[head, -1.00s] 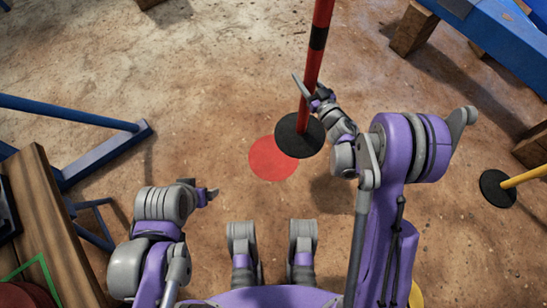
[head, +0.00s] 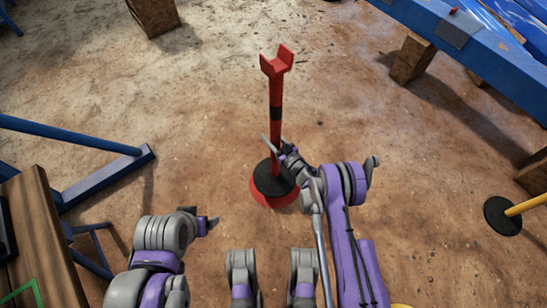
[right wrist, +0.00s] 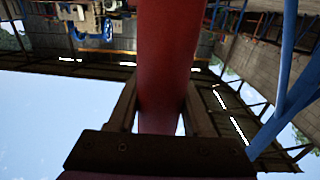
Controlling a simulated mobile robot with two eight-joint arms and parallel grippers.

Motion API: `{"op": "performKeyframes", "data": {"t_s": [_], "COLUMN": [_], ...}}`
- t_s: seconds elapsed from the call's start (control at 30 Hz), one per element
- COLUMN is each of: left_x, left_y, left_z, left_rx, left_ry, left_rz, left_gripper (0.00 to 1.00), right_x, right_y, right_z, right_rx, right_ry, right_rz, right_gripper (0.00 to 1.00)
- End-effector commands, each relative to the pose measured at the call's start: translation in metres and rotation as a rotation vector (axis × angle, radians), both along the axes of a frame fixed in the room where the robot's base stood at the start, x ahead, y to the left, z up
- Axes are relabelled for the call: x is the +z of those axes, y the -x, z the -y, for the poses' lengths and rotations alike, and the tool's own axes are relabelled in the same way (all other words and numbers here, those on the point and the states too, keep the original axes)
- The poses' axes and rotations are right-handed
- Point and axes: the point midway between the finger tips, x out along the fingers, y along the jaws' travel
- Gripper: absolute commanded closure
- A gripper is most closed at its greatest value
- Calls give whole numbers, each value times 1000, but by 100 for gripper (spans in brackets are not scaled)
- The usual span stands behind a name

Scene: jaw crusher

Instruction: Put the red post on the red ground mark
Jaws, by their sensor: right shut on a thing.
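The red post (head: 275,95) has a black band, a forked red top and a round black base (head: 273,179). It stands about upright in the middle of the head view. My right gripper (head: 277,146) is shut on its lower shaft, and the right wrist view shows the shaft (right wrist: 165,70) between the two fingers. The black base covers most of the red ground mark (head: 273,201); a red rim shows mainly on the near side. I cannot tell whether the base touches the ground. My left gripper (head: 209,223) is low at the left, apart from the post; its jaw state is unclear.
A yellow post with a black base (head: 502,216) stands at the right. Blue beams on wooden blocks (head: 413,58) cross the upper right. A blue frame (head: 105,178) and a wooden board (head: 42,235) are at the left. The ground around the mark is clear.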

Motion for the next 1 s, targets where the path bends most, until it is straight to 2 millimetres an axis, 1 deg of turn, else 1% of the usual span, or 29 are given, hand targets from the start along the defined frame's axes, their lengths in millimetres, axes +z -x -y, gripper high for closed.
{"op": "performKeyframes", "data": {"t_s": [0.03,0.1,0.2,0.3,0.47,0.7,0.8,0.97,1.0], "left_x": [-4,-6,-9,-10,-11,-17,-18,-17,-17], "left_y": [-1,-1,-2,-2,-2,-3,-3,-3,-3], "left_z": [0,0,0,0,0,0,0,0,0], "left_rx": [0,0,0,0,0,0,0,0,0], "left_ry": [0,0,0,0,0,0,0,0,0], "left_rz": [0,0,0,0,0,1,1,1,1], "left_gripper": [20,20,20,20,20,20,20,20,20], "right_x": [-10,-21,-34,-42,-49,-76,-82,-81,-83], "right_y": [0,0,0,0,0,0,0,0,1], "right_z": [0,0,0,0,0,0,0,0,0], "right_rx": [1,1,1,1,1,1,1,1,-1], "right_ry": [-2,-3,-3,-3,-3,-3,-3,-3,0], "right_rz": [1,0,0,0,0,0,0,0,0], "right_gripper": [100,100,100,100,100,100,100,100,45]}}
